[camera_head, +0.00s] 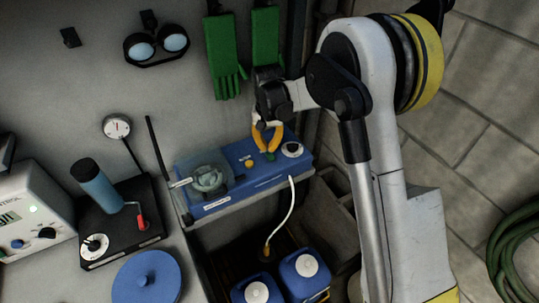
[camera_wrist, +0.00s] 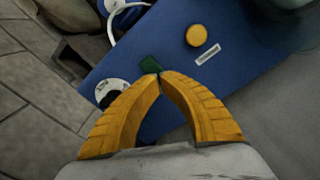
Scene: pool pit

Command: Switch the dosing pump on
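The dosing pump is a blue box (camera_head: 222,157) with a clear round pump head (camera_head: 209,178) on its left end. On its blue top are a yellow round button (camera_head: 249,163), a green switch (camera_head: 270,157) and a white dial (camera_head: 292,149). My gripper (camera_head: 268,151) points down at the green switch, its yellow fingertips together. In the wrist view, the tips of my gripper (camera_wrist: 160,76) overlap the green switch (camera_wrist: 150,65), partly hiding it. I cannot tell whether they touch it or which way it is set. The yellow button (camera_wrist: 196,35) and white dial (camera_wrist: 108,93) lie to either side.
A white hose (camera_head: 290,207) runs from the pump to below, beside two blue canisters (camera_head: 305,270). Green gloves (camera_head: 224,55) and goggles (camera_head: 157,45) hang on the wall behind. A black stand with a blue cylinder (camera_head: 97,186) is on the left.

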